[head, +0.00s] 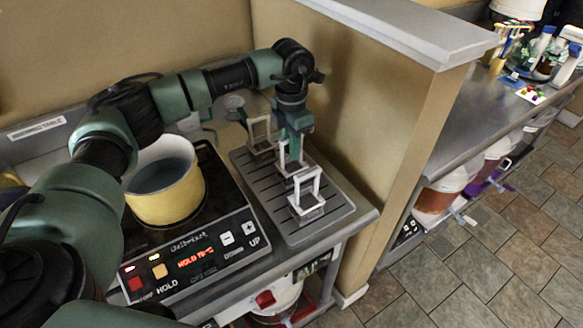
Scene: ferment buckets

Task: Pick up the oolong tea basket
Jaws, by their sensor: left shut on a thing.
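Three small tea baskets with pale square frame handles stand in a row on a slatted grey drip tray (328,220): a back one (260,133), a middle one (283,168) and a front one (306,207). I cannot read any label that tells which is oolong. My left gripper (293,152) points down from above and is shut on the middle basket's handle. The fingers hide part of that handle. I cannot tell whether the middle basket touches the tray. My right gripper is not in view.
A yellow pot (165,190) stands on a black hot plate (190,262) left of the tray. A tan partition wall (385,130) rises close on the right. Beyond it is a counter (455,125) with bottles and buckets below.

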